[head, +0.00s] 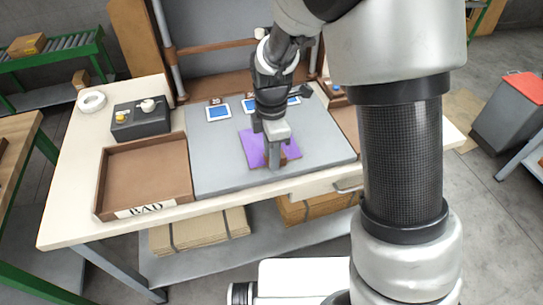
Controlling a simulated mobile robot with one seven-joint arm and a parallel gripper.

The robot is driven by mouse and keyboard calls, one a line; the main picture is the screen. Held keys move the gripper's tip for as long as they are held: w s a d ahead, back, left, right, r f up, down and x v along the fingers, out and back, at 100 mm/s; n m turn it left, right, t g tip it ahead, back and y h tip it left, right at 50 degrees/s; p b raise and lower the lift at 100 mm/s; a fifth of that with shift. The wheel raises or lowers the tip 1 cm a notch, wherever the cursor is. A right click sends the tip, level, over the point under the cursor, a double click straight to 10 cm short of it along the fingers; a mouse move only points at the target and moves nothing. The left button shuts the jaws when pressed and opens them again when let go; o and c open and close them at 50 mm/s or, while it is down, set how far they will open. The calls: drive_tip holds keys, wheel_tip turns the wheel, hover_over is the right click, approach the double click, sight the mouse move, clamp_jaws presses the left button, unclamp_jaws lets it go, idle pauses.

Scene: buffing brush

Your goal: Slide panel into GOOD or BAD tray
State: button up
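A flat purple panel (252,150) lies on the grey mat (215,165) in the middle of the workbench. My gripper (273,160) points down over the panel and covers part of it. Its fingers are small and seen edge-on, so I cannot tell whether they are open or shut, or whether they touch the panel. The brown tray (147,172) labelled BAD is left of the mat and looks empty. A second brown tray (345,122) shows in part at the right of the mat. My arm hides most of it, and its label is not visible.
A dark control box (140,119) and a roll of tape (92,101) sit behind the BAD tray. Small blue-and-white cards (219,112) line the mat's back edge. A wooden rack (225,80) stands behind. The mat's left part is clear.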

drive_tip(key=shift+f, duration=0.4)
clamp_jaws()
